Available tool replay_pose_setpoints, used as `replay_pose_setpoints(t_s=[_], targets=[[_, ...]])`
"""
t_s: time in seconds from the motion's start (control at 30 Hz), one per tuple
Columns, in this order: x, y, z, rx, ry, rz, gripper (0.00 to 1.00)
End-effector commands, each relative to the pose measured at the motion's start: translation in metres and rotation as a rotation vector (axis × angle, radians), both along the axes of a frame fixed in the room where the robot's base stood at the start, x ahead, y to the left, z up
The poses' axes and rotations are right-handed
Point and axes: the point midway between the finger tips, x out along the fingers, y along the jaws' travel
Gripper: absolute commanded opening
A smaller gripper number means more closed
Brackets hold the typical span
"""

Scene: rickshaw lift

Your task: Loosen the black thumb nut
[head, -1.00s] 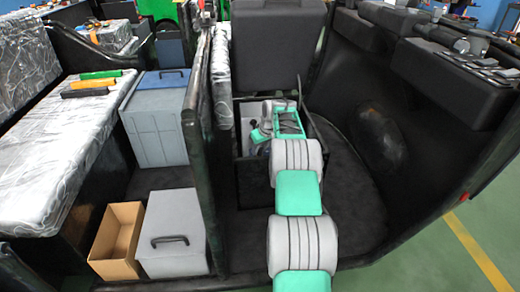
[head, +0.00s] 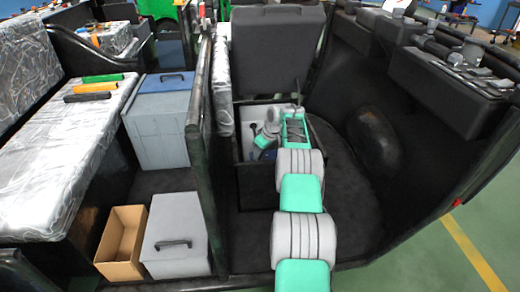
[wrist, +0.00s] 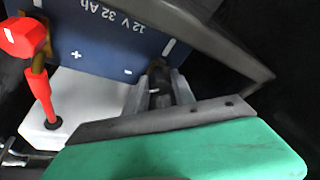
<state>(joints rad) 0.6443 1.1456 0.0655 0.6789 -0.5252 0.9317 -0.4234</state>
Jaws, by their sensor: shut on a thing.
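The black thumb nut (wrist: 157,80) shows as a dark piece between my fingers at the minus side of the blue battery (wrist: 115,45). My gripper (wrist: 158,90) is shut on it, with one pale finger on each side; the fingers and a dark bar partly hide it. The battery is marked 12 V 32 Ah. It stands in the open seat box (head: 256,178), where my forearm reaches down in the head view. The nut and my fingertips cannot be made out there.
A red terminal clamp (wrist: 22,38) with a red lead sits near the battery's plus side. The raised black seat (head: 278,50) stands behind the box. A partition (head: 200,140) is to its left, a curved black wall (head: 440,120) to its right.

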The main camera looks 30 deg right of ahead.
Motion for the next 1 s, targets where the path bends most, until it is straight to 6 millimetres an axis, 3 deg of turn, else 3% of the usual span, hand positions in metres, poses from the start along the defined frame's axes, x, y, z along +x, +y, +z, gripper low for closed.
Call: replay_pose_setpoints(t_s=[0.2,0.23,0.5,0.77,1.0], targets=[[0.0,0.0,0.0,0.0,-0.001,0.002,0.0],[0.0,0.0,0.0,0.0,-0.001,0.001,0.31],[0.0,0.0,0.0,-0.001,-0.001,0.0,0.52],[-0.001,-0.001,0.002,-0.001,-0.001,-0.002,0.52],[-0.015,-0.005,0.042,-0.001,-0.002,-0.003,0.52]])
